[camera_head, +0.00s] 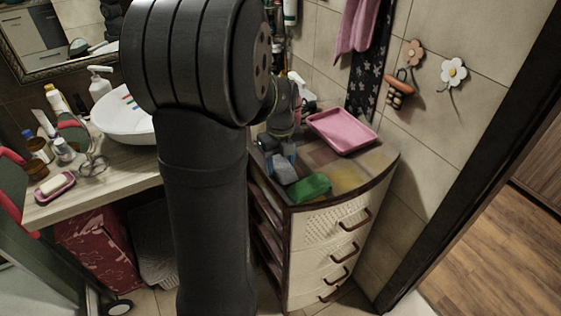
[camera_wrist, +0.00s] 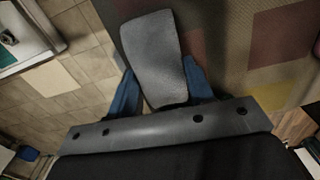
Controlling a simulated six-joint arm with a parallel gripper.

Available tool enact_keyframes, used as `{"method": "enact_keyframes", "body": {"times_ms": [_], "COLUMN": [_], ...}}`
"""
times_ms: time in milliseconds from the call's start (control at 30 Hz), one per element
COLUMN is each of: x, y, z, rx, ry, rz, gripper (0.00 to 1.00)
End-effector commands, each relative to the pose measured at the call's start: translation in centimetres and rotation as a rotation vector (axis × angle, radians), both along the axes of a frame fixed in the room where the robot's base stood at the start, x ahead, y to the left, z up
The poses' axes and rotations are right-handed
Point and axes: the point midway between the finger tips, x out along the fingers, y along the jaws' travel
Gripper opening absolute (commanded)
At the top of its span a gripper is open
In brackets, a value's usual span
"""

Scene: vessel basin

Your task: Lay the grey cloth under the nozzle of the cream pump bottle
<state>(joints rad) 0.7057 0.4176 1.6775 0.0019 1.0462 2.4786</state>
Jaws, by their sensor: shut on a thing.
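The grey cloth (camera_wrist: 152,50) is a flat, rounded piece held between the blue fingers of my gripper (camera_wrist: 162,88) in the wrist view. In the head view the cloth (camera_head: 284,172) shows at the front left of the drawer cabinet's top, just below my gripper (camera_head: 281,152). My gripper is shut on it. Whether the cloth touches the cabinet top is hard to tell. A pale pump bottle (camera_head: 100,83) stands at the back of the washbasin counter on the left, behind the basin. My arm covers much of the middle of the head view.
A green folded piece (camera_head: 309,188) lies beside the cloth on the cabinet (camera_head: 350,178). A pink tray (camera_head: 344,133) lies behind it. On the counter (camera_head: 120,180) are a white basin (camera_head: 122,124), a soap dish (camera_head: 55,187) and several small bottles and jars.

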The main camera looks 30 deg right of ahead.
Motion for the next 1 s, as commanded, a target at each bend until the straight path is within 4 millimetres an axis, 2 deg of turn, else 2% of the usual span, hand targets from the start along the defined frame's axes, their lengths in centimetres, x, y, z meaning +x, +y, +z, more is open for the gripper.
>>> {"method": "enact_keyframes", "body": {"times_ms": [267, 300, 400, 767, 867, 1000], "x": [0.0, 0.0, 0.0, 0.0, 0.1, 0.1], "y": [0.0, 0.0, 0.0, 0.0, -0.1, -0.1], "z": [-0.2, -0.3, -0.2, 0.3, 1.6, 4.5], "rx": [0.000, -0.001, -0.001, -0.001, -0.003, -0.004], "ry": [0.000, -0.001, -0.001, -0.002, -0.003, -0.004], "rz": [0.000, 0.000, 0.000, 0.000, 0.000, 0.000], "gripper": [0.23, 0.52, 0.70, 0.70, 0.70, 0.70]}}
